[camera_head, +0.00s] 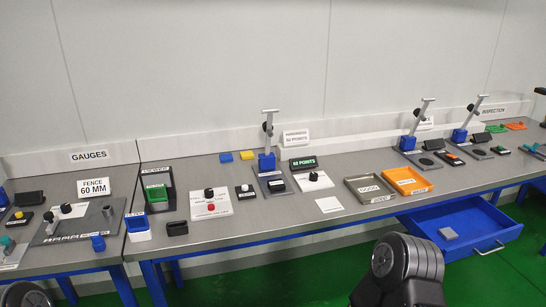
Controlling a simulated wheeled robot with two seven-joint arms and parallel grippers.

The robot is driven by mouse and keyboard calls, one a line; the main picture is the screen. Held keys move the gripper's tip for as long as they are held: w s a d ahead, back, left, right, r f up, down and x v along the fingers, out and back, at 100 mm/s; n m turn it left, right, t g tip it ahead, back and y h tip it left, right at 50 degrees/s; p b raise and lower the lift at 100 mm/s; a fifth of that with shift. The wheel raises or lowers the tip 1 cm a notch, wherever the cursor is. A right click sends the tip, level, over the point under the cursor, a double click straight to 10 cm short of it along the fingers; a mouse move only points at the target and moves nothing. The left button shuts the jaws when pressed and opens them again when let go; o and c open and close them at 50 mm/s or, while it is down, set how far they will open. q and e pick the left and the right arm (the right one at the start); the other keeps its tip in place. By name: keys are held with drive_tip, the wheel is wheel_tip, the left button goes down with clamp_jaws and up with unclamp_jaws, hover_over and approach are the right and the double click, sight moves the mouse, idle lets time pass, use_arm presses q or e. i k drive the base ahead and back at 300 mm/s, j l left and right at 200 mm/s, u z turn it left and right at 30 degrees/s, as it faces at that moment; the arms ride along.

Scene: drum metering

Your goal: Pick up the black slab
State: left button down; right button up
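A small black slab-like piece (277,185) lies on the grey base plate of the blue-footed stand (267,162), near the middle of the bench. It is small in this view, and I cannot be sure it is the black slab, as other dark pieces lie on the bench. Neither of my grippers shows. Dark links of my own arms show at the bottom, one right of centre and one at the left corner, well in front of the bench. No gripper is seen touching any piece.

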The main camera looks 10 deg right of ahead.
sight(278, 184)
drive_tip(key=i+l+z, duration=0.1)
drive_tip(key=l, duration=0.35)
drive_tip(key=i+l+z, duration=0.1)
drive_tip(key=i+l, duration=0.15)
drive_tip(key=l, duration=0.15)
drive_tip(key=i+l+z, duration=0.1)
drive_tip(key=i+l, duration=0.15)
drive_tip(key=l, duration=0.2)
drive_tip(key=i+l+z, duration=0.1)
drive_tip(key=l, duration=0.25)
drive_tip(key=i+l+z, duration=0.1)
drive_tip(key=i+l, duration=0.25)
